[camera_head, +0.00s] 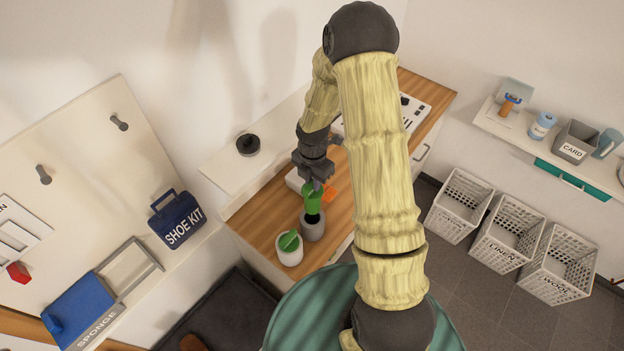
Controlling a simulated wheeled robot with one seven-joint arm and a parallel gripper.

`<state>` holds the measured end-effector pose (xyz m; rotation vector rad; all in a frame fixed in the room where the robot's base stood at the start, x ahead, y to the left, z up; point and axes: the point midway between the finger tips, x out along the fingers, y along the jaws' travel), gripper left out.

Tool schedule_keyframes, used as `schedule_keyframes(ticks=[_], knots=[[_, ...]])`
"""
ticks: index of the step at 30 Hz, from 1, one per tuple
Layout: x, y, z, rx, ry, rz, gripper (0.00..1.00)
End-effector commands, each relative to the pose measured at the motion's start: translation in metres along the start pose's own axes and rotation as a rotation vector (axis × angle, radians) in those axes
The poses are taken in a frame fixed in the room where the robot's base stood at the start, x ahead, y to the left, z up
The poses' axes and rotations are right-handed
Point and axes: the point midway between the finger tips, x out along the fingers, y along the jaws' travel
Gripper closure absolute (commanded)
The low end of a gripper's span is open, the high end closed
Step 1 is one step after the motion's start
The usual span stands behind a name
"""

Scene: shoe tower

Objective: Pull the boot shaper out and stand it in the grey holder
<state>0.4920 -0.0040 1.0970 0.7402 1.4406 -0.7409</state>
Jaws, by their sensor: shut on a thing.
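My gripper (316,182) points down over the wooden top and is shut on the upper end of a green piece (313,200), which looks like the boot shaper. The green piece is upright. Its lower end is at the mouth of the grey holder (313,230), a round grey cup on the wooden top. Part of the cup's dark opening shows in front of the piece. I cannot tell whether the lower end is inside the cup or just above it.
A white pot (289,255) with another green piece (289,240) stands close to the left of the grey holder. An orange item (330,192) lies to the right of my gripper. A dark round item (248,145) sits on the white ledge (228,170) behind. White baskets (508,235) stand at right.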

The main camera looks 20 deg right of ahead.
Motion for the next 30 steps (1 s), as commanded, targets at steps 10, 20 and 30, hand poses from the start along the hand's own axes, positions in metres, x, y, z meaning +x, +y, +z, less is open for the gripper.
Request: schedule_keyframes(ticks=[10, 20, 30], knots=[[0.031, 0.001, -0.001, -0.003, 0.000, 0.000, 1.00], [0.051, 0.001, -0.001, -0.002, 0.000, 0.000, 1.00], [0.052, 0.001, -0.001, -0.002, 0.000, 0.000, 1.00]])
